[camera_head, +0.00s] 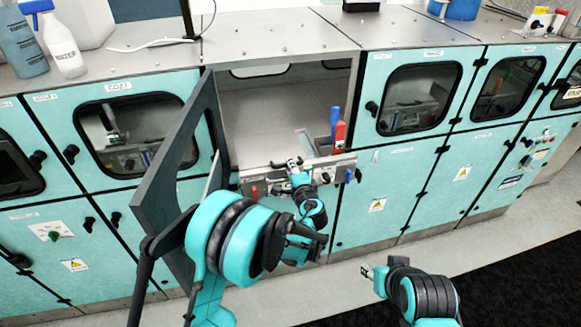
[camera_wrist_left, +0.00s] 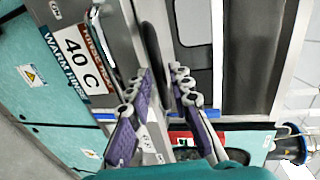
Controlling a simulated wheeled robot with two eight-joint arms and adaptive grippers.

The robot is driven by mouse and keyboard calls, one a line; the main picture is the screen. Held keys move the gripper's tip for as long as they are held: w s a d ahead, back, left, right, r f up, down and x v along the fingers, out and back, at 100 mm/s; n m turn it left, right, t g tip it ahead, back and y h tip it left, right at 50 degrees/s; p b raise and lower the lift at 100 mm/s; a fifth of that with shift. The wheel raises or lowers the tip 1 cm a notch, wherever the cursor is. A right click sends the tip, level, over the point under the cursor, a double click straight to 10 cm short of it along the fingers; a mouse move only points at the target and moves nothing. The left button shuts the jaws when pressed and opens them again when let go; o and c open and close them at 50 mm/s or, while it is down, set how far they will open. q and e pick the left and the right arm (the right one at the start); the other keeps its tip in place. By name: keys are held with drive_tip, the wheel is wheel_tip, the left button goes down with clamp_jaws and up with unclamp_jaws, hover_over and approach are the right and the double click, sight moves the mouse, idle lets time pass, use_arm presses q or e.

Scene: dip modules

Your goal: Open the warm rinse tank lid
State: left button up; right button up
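A label reading "40 C" and "WARM RINSE" (camera_wrist_left: 75,52) shows upper left in the left wrist view, on a grey front strip. My left gripper (camera_head: 292,163) is at the front ledge of the open bay in the head view. In the wrist view its purple-padded fingers (camera_wrist_left: 163,73) are apart. A dark rounded bar (camera_wrist_left: 153,38) lies beyond the gap; I cannot tell if it is a lid handle or if the fingers touch it. The tank lid itself is not clearly identifiable. My right gripper (camera_head: 368,270) is low in front of the cabinets, away from the bay; its finger state is unclear.
The bay's grey door (camera_head: 172,150) stands swung out on the left, close to my left arm. Red (camera_head: 340,133) and blue (camera_head: 334,116) upright handles stand at the bay's right side. Bottles (camera_head: 62,52) stand on the top left.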

use_arm(q)
clamp_jaws()
drive_tip(key=shift+r, duration=0.1)
drive_tip(key=r+g+p, duration=0.1)
drive_tip(key=r+p, duration=0.1)
drive_tip(key=w+r+g+p, duration=0.1)
drive_tip(key=r, duration=0.1)
drive_tip(key=r+h+p, duration=0.1)
drive_tip(key=r+p, duration=0.1)
drive_tip(key=r, duration=0.1)
drive_tip(key=shift+w+a+g+p, duration=0.3)
drive_tip(key=shift+a+g+p, duration=0.05)
drive_tip(key=shift+g, duration=0.05)
drive_tip(key=w+a+r+g+h+p, duration=0.1)
drive_tip(key=w+r+g+p, duration=0.2)
drive_tip(key=r, duration=0.3)
drive_tip(key=shift+w+a+r+g+p, duration=0.15)
drive_tip(key=shift+w+r+g+p, duration=0.35)
drive_tip(key=shift+p, duration=0.4)
drive_tip(key=shift+w+f, duration=0.1)
